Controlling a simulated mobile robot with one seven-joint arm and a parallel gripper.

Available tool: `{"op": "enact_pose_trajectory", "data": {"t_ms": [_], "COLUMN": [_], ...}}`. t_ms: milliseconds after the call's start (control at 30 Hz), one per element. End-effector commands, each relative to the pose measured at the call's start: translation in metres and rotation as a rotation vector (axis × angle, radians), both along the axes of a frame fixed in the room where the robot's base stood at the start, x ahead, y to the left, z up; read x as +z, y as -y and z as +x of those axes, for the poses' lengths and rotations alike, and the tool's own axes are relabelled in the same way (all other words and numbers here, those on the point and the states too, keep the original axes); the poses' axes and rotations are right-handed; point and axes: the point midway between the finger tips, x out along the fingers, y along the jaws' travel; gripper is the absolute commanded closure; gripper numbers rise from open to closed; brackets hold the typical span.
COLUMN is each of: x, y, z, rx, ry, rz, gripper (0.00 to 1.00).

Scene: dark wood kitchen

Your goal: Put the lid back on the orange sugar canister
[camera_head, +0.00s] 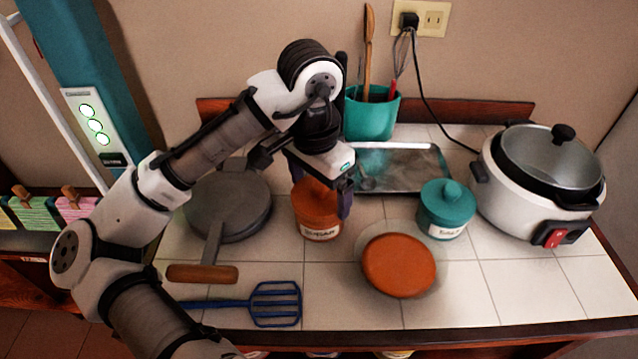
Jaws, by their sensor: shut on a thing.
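The orange sugar canister (319,228) stands upright on the white tiles, with a white label on its front. My gripper (322,190) is directly above it, pointing down, with one finger showing at the right of the orange top. The gripper is shut on an orange piece (311,193), which looks like the lid, at the canister's mouth. My gripper hides most of this piece, so I cannot tell whether it is seated or slightly raised.
A flat orange disc (399,265) lies on a pale round base at front right. A teal lidded canister (445,213) and a rice cooker (540,190) stand to the right. A metal tray (405,167) and teal utensil pot (370,117) are behind. A pan (228,203) and blue spatula (275,303) lie left.

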Motion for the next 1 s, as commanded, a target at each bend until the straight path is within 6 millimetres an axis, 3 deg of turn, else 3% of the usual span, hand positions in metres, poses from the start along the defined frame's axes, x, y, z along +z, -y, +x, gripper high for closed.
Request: {"op": "enact_pose_trajectory", "data": {"t_ms": [967,1000], "x": [-0.0005,-0.0005], "y": [0.0,0.0], "z": [0.0,0.0], "rx": [0.0,0.0], "ry": [0.0,0.0], "rz": [0.0,0.0], "gripper": [0.32,0.09]}}
